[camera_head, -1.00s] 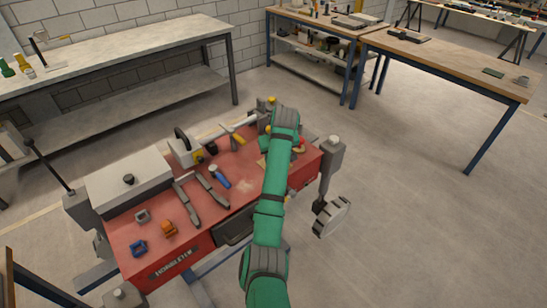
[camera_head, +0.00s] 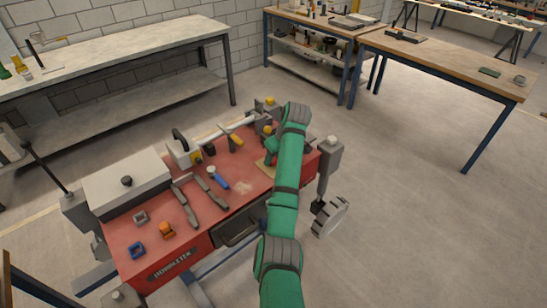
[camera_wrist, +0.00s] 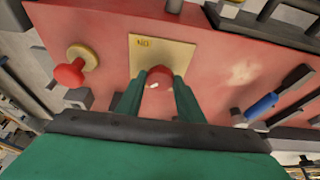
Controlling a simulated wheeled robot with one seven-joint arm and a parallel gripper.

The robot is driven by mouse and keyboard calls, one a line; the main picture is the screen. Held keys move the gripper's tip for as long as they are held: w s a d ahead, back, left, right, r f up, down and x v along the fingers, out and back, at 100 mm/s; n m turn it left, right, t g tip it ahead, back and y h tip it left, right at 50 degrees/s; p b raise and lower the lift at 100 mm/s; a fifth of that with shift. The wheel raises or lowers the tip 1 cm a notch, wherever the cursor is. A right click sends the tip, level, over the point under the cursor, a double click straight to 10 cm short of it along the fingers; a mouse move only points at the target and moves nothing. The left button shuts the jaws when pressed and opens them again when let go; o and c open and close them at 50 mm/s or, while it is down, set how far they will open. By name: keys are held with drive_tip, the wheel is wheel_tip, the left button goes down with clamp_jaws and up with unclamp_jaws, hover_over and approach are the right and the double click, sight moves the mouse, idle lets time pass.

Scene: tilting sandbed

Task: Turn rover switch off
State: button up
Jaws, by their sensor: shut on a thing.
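The rover (camera_head: 243,187) is a red-topped machine in the middle of the head view. Its switch (camera_wrist: 160,82) has a red rounded end and shows between my fingers in the wrist view. It stands at a pale yellow plate (camera_wrist: 183,54) with upside-down lettering, seemingly "ON". My gripper (camera_wrist: 159,92) is shut on the switch, one green finger on each side. The lower part of the switch is hidden by the fingers. In the head view my green arm hides most of the gripper and the switch; a corner of the plate (camera_head: 263,166) shows beside it.
A red mushroom knob (camera_wrist: 68,75) on a yellow base stands left of the plate in the wrist view. A blue-handled tool (camera_head: 217,179) and dark tools (camera_head: 186,207) lie on the red top. A white box (camera_head: 127,184) sits at its left end.

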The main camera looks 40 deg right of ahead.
drive_tip(key=o, duration=1)
drive_tip(key=shift+o, duration=0.2)
drive_tip(key=v, duration=1)
drive_tip(key=shift+d+r, duration=0.25)
drive_tip(key=shift+r, duration=0.2)
drive_tip(key=shift+a+f, duration=0.1)
drive_tip(key=shift+a, duration=0.1)
